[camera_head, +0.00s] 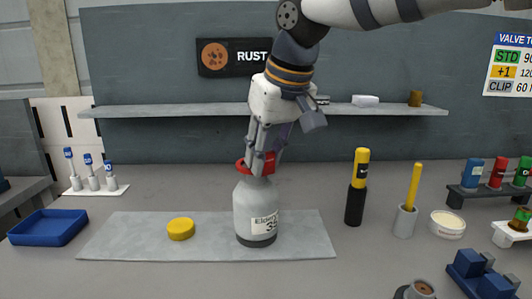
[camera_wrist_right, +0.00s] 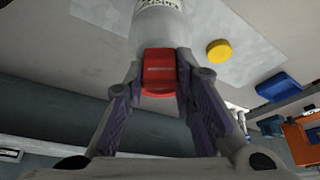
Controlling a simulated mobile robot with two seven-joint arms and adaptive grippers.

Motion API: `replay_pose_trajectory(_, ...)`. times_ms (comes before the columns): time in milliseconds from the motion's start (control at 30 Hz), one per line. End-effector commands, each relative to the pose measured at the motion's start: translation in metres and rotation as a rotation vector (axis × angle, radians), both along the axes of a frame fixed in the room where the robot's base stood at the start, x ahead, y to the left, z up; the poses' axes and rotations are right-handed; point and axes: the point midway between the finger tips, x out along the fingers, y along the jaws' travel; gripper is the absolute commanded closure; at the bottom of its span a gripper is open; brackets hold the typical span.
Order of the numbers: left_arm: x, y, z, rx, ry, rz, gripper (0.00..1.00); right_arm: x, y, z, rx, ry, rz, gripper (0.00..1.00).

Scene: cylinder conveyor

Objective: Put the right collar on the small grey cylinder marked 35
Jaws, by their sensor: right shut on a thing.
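The small grey cylinder (camera_head: 256,210) stands upright on a pale grey mat (camera_head: 120,237); its label ends in what looks like 35. Its side also shows in the right wrist view (camera_wrist_right: 158,28). A red collar (camera_head: 243,166) is at the top of the cylinder, level with its neck. My right gripper (camera_head: 260,158) reaches down from above and is shut on the collar. In the right wrist view the collar's red block (camera_wrist_right: 160,72) sits between the two fingers, against the cylinder's top. The fingers hide whether it is fully seated. My left gripper is not in view.
A yellow cap (camera_head: 181,229) lies on the mat to the left. A blue tray (camera_head: 48,227) is further left. A black and yellow tool (camera_head: 357,187), a cup with a yellow stick (camera_head: 405,215) and a white tub (camera_head: 447,223) stand to the right. A shelf (camera_head: 180,111) runs behind.

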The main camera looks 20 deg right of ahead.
Motion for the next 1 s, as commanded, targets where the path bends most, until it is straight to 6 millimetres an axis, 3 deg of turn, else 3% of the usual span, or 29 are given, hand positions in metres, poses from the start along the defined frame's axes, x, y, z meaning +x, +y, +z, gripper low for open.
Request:
replay_pose_trajectory(900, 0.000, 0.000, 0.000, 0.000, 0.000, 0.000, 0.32, 0.000, 0.000, -0.023, 0.000, 0.001, 0.000, 0.95)
replay_pose_trajectory(933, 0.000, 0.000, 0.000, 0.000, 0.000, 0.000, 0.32, 0.000, 0.000, -0.024, 0.000, 0.001, 0.000, 0.74)
replay_pose_trajectory(1000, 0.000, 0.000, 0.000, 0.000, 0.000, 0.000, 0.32, 0.000, 0.000, -0.024, 0.000, 0.001, 0.000, 0.58)
